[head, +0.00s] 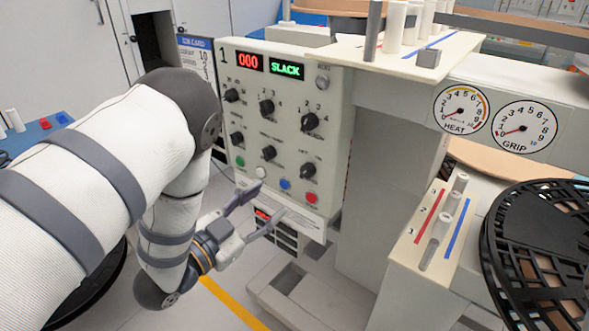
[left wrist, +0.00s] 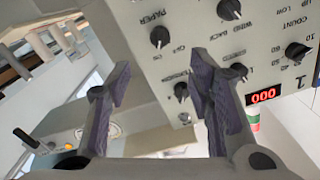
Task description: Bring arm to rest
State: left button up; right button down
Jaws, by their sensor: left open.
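My left arm comes in from the left in the head view. Its gripper (head: 262,206) is open and empty in front of the lower part of a control panel (head: 331,97) marked 1. The fingers point right, just below the row of coloured buttons. In the left wrist view the two fingers of my left gripper (left wrist: 160,88) are apart with nothing between them, and the knobbed panel (left wrist: 203,30) shows tilted behind them. I cannot tell whether a fingertip touches the panel. My right gripper is not in view.
The panel displays (head: 249,62) read 000 and SLACK. HEAT (head: 461,108) and GRIP (head: 524,128) dials are on the right. A black reel (head: 540,250) stands at lower right. A blue-topped table (head: 30,137) is at left. Floor with a yellow line (head: 232,303) shows below.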

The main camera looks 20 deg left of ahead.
pick_arm(q)
jog(key=s+a+f+n+g+y, duration=0.3)
jog(key=s+f+n+g+y, duration=0.35)
jog(key=s+f, duration=0.8)
jog(key=s+f+g, duration=0.2)
jog(key=s+g, duration=0.2)
jog(key=s, duration=0.5)
jog(key=s+d+f+n+g+p, duration=0.1)
jog(key=s+g, duration=0.3)
jog(key=s, duration=0.4)
jog(key=s+d+f+n+g, duration=0.1)
jog(key=s+f+g, duration=0.2)
jog(key=s, duration=0.6)
jog(key=shift+s+f+g, duration=0.25)
jog(key=shift+s+g, duration=0.05)
jog(key=shift+g, duration=0.75)
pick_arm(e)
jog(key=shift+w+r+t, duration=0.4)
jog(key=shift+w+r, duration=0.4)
pick_arm(q)
jog(key=shift+w+a, duration=0.1)
jog(key=shift+c, duration=0.6)
